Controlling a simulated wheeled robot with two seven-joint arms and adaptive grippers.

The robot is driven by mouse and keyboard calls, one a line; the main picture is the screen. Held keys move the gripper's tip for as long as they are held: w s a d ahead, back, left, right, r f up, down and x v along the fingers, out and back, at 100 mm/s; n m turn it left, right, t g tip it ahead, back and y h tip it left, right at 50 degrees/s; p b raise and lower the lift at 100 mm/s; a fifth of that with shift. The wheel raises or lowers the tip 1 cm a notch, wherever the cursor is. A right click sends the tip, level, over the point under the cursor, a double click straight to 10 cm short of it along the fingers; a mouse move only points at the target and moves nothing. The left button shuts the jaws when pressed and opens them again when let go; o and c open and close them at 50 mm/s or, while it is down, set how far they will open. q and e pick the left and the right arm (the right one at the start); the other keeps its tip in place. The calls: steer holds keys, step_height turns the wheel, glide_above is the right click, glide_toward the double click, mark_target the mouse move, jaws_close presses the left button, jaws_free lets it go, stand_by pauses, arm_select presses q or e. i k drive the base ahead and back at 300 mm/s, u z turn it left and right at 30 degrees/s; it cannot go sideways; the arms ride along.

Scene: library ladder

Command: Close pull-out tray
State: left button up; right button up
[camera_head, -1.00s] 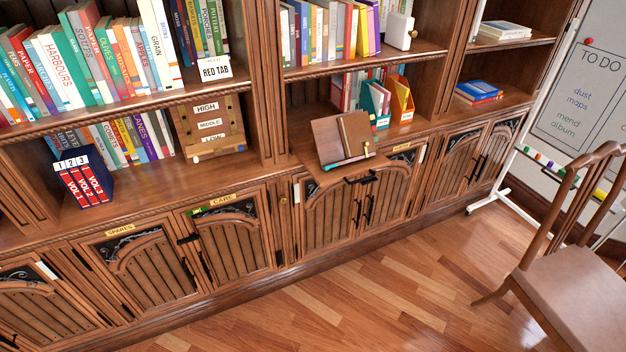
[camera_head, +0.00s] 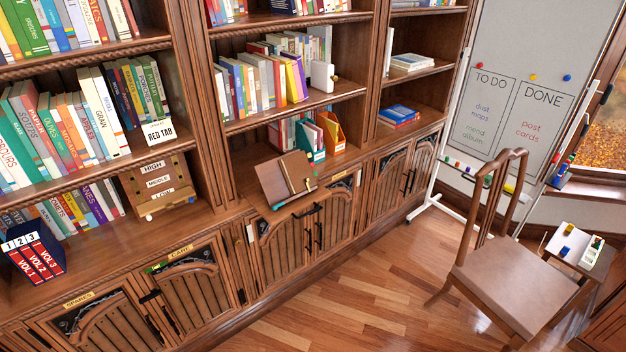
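The pull-out tray (camera_head: 276,214) is a wooden board that juts out from the bookcase ledge above the middle cabinet doors. A black handle (camera_head: 306,211) shows just below the tray's front edge. Neither of my grippers is in view.
A wooden chair (camera_head: 515,285) stands on the floor at the right, before a whiteboard (camera_head: 515,110). A small table with a white box (camera_head: 592,252) is at the far right. The wooden floor (camera_head: 370,270) before the cabinets is clear.

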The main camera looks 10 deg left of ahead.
mark_target(267, 186)
steer(key=u, duration=0.05)
steer(key=k, duration=0.45)
steer(key=z, duration=0.85)
steer(key=i, duration=1.15)
steer(key=u, duration=0.55)
steer(key=i, duration=0.9)
steer(key=u, duration=0.85)
